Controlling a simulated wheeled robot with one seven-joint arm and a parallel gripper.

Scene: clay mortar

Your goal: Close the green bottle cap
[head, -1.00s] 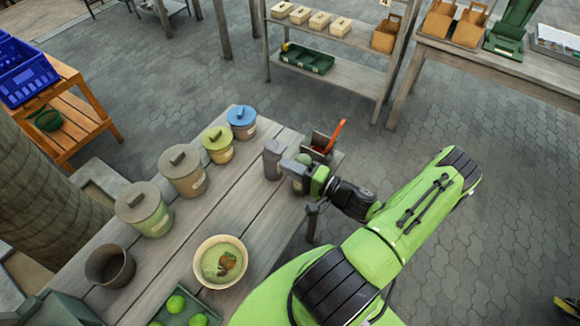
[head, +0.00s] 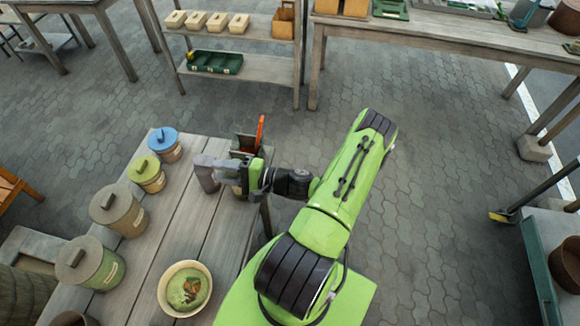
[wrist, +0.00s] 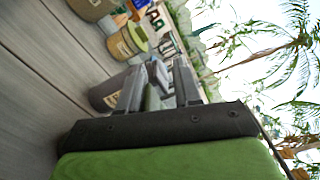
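A grey, labelled bottle-like container (head: 205,172) stands near the far right end of the wooden table. My gripper (head: 228,168) is level with its upper part, just to its right; I cannot tell whether they touch. In the wrist view the container (wrist: 106,94) shows beside and beyond the left finger. My gripper's fingers (wrist: 158,88) stand apart; a grey block and a green patch show between them, neither clearly held. No distinct green bottle cap can be made out. The nearest match is a yellow-green lidded pot (head: 147,173), its lid on.
A blue-lidded pot (head: 164,144), a grey-brown lidded pot (head: 118,210) and a green pot with grey lid (head: 91,265) line the table's left side. A bowl of green food (head: 164,291) is nearer. A dark box with an orange-handled tool (head: 259,135) stands behind my gripper.

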